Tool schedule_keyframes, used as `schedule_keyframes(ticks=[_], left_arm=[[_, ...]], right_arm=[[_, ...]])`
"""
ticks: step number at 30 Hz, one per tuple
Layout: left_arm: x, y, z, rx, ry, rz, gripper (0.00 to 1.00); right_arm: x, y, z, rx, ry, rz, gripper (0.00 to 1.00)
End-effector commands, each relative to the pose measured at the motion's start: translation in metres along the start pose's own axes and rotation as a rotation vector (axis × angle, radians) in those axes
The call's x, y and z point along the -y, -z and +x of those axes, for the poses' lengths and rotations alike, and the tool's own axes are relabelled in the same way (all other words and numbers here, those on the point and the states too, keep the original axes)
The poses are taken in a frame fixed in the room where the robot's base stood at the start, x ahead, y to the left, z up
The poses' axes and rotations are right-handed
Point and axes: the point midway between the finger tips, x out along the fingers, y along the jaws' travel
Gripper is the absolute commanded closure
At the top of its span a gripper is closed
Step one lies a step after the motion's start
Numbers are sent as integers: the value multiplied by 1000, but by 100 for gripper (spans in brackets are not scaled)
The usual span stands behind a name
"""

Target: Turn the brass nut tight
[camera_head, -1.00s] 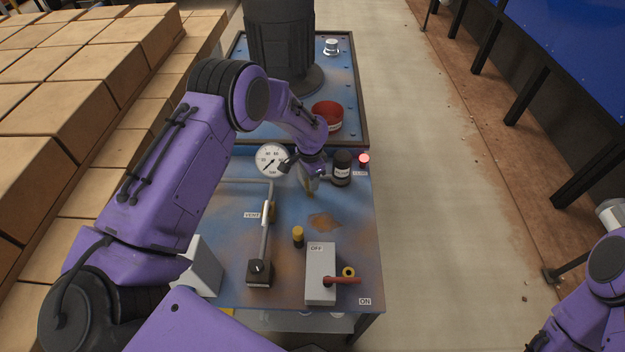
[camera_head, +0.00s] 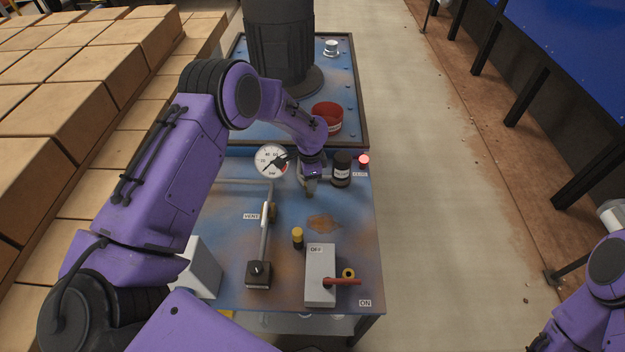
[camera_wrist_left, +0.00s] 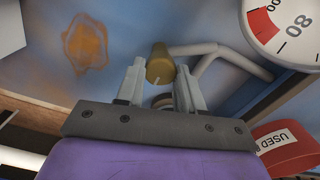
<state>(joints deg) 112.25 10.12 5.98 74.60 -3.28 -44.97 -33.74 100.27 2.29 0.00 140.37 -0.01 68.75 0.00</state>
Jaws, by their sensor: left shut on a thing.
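The brass nut (camera_wrist_left: 159,63) is a brass-coloured cylinder with a pale line on its side, seen between the fingertips in the left wrist view. My left gripper (camera_wrist_left: 160,85) is shut on it, one grey finger on each side. In the head view my left gripper (camera_head: 309,192) points down over the blue bench, between the grey vent pipe and the rust patch. The nut is small and hard to make out there. My right arm shows at the right edge, but its gripper is out of the picture.
The pressure gauge (camera_head: 270,159) is just left of the gripper, and a dark bottle (camera_head: 342,169) is close on its right. A red tin (camera_head: 327,115) stands behind. The vent pipe (camera_head: 266,235), yellow-topped knob (camera_head: 298,238) and grey switch box (camera_head: 320,275) stand nearer.

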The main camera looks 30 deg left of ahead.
Motion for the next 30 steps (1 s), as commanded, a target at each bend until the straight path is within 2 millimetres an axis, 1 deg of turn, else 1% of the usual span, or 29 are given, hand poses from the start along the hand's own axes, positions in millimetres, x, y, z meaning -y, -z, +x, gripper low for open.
schedule_keyframes(ticks=[1, 2, 3, 4, 5, 12, 15, 17, 24, 27, 30], left_arm=[[5, -1, -3, -1, 11, 0, 93], [5, -1, -3, -1, 11, 0, 93], [5, -1, -3, -2, 11, -1, 50], [5, 0, -3, -2, 11, -1, 40], [4, 0, -3, -1, 10, -1, 37], [2, 0, -2, -1, 5, 0, 37], [2, 1, -7, -2, 5, 0, 37], [3, 1, -17, -4, 7, 0, 37], [5, 1, -74, -4, 8, -2, 37], [5, 2, -92, -4, 7, 0, 37], [5, 2, -103, -2, 6, -1, 37]], right_arm=[[0, 0, 0, 0, 0, 0, 100], [0, 0, 0, 0, 0, 0, 100], [0, 0, 0, 0, 0, 0, 100], [0, 0, 0, 0, 0, 0, 100], [0, 0, 0, 0, 0, 0, 100], [0, 0, 0, 0, 0, 0, 100], [0, 0, 1, 0, 0, 0, 100], [0, -1, 3, 0, 0, 0, 100], [1, -4, 9, 0, 0, 0, 100], [1, -4, 11, 0, 0, 0, 100], [1, -5, 11, 0, 0, 0, 100]])
